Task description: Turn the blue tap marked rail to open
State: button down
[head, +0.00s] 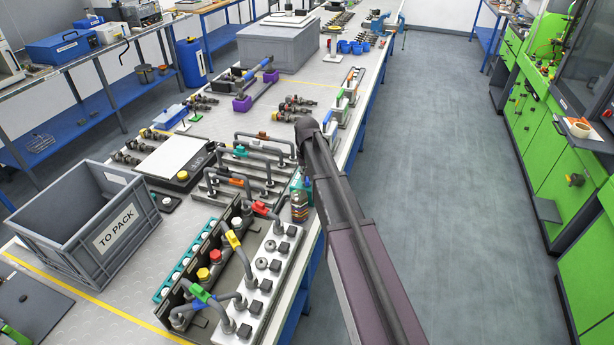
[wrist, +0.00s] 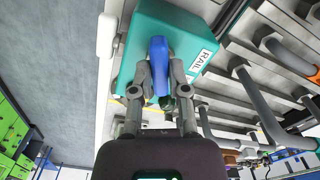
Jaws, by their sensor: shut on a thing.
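The blue tap (wrist: 159,62) shows in the wrist view as a blue lever on a teal block (wrist: 180,25). A white label reading RAIL (wrist: 201,63) is on the block, just right of the lever. The lever runs nearly up and down in the picture. My gripper (wrist: 156,84) is shut on the lever, with one finger on each side of it. The lower end of the lever and its stem are partly hidden by the fingers. In the head view my arm hides the tap and the gripper; a bit of teal block (head: 303,184) shows beside the arm.
Grey pipes with coloured valves (head: 262,148) stand close beside the block, and show at the right of the wrist view (wrist: 255,95). A white-topped injector rack (head: 262,268) and a grey TO PACK crate (head: 75,262) are nearer. The floor (head: 440,160) right of the bench is clear.

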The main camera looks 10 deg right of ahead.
jog(key=n, duration=0.6)
jog(key=shift+s, duration=0.1)
jog(key=n, duration=0.7)
dwell(0.4)
jog(key=c, duration=0.6)
grip_release()
jog(key=shift+m, duration=0.3)
